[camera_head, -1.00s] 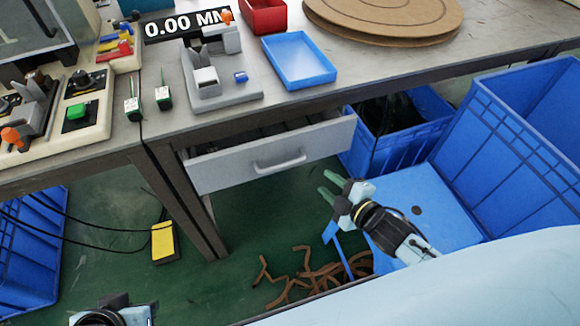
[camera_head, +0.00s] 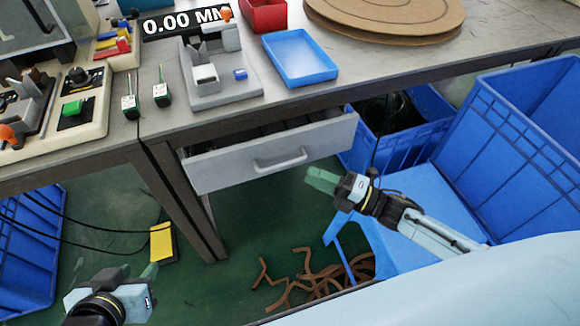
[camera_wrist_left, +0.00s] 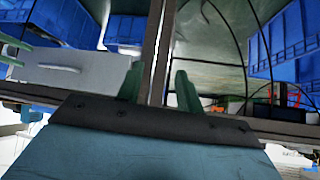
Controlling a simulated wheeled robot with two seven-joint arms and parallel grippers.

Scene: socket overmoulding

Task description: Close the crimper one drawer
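The drawer (camera_head: 270,155) under the table edge is pulled partly open, its grey front and bar handle (camera_head: 280,161) facing me. Its front also shows in the left wrist view (camera_wrist_left: 75,80). My right gripper (camera_head: 312,180) is just right of and below the drawer front, apart from it. Its green fingers overlap in the head view, but two spaced fingertips show at the left edge of the left wrist view (camera_wrist_left: 12,48). My left gripper (camera_head: 152,270) is low at the left, away from the drawer. In its wrist view the fingers (camera_wrist_left: 158,80) stand apart with nothing between.
A table leg (camera_head: 185,200) stands left of the drawer. Blue crates (camera_head: 410,135) stand right of it, and brown pieces (camera_head: 310,275) lie on the floor below. A blue tray (camera_head: 300,58) and a grey device (camera_head: 217,85) sit on the tabletop.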

